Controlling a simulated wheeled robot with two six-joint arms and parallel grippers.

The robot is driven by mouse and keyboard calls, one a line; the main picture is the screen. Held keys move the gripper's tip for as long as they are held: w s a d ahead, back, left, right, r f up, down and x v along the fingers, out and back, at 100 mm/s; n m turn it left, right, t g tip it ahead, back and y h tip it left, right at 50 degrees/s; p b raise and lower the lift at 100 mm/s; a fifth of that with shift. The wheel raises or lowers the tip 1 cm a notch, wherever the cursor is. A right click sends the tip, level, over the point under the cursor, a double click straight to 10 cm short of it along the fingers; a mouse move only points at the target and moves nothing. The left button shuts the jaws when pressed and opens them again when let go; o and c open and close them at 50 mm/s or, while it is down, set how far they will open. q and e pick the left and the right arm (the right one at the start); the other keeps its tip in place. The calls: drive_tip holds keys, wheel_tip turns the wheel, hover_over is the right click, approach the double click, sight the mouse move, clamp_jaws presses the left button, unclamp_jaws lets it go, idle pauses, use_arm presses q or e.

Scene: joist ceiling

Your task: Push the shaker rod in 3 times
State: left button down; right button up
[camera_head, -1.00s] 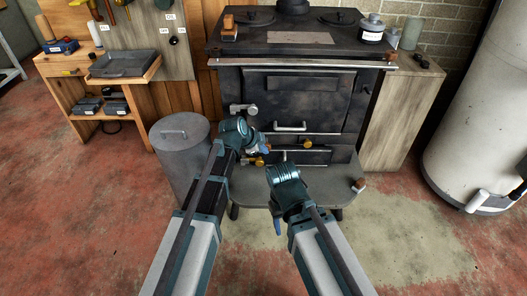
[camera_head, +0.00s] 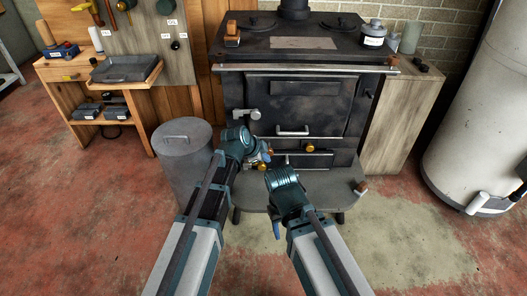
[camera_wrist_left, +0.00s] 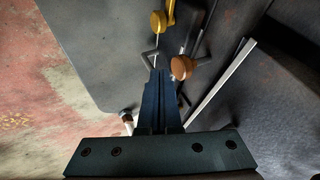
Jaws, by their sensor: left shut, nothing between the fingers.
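The black stove (camera_head: 290,105) stands ahead. My left gripper (camera_head: 260,162) is at its lower left front, shut and empty. In the left wrist view its dark fingertips (camera_wrist_left: 158,75) point at thin metal rods. A copper-brown knob (camera_wrist_left: 183,67) is close beside the tips on the right, and a yellow knob (camera_wrist_left: 158,21) lies beyond. I cannot tell which rod is the shaker rod, or whether the tips touch one. Another brass knob (camera_head: 309,147) shows farther right on the stove front. My right gripper (camera_head: 277,228) hangs over the shelf's front edge; its jaws are unclear.
A dark shelf (camera_head: 335,190) juts out below the stove front. A lidded grey bin (camera_head: 181,155) stands close to the left arm. A bar handle (camera_head: 292,132) crosses the oven front. A workbench (camera_head: 60,72) is at the left and a white tank (camera_head: 480,110) at the right.

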use_arm(q)
drive_tip(key=p+v, duration=0.6)
drive_tip(key=v, duration=0.3)
drive_tip(key=shift+r, duration=0.25)
use_arm(e)
wheel_tip(320, 180, up, 8)
drive_tip(key=shift+d+f, duration=0.1)
drive_tip(key=shift+f, duration=0.05)
use_arm(q)
drive_tip(key=shift+s, duration=0.15)
drive_tip(key=s+a+f+n+g+y+p, duration=0.1)
drive_tip(key=s+n+g+y, duration=0.2)
drive_tip(key=s+n, duration=0.5)
drive_tip(key=s+a+f+n+g+y+p, duration=0.1)
drive_tip(key=s+f+n+g+y, duration=0.2)
drive_tip(key=s, duration=1)
wheel_tip(320, 180, up, 39)
drive_tip(key=n+p, duration=0.2)
drive_tip(key=p, duration=3.5)
drive_tip(key=shift+s+a+p, duration=0.2)
drive_tip(key=shift+a+p, duration=0.05)
drive_tip(key=shift+p, duration=0.1)
use_arm(e)
wheel_tip(320, 180, up, 39)
drive_tip(key=shift+o, duration=0.2)
drive_tip(key=shift+s, duration=0.1)
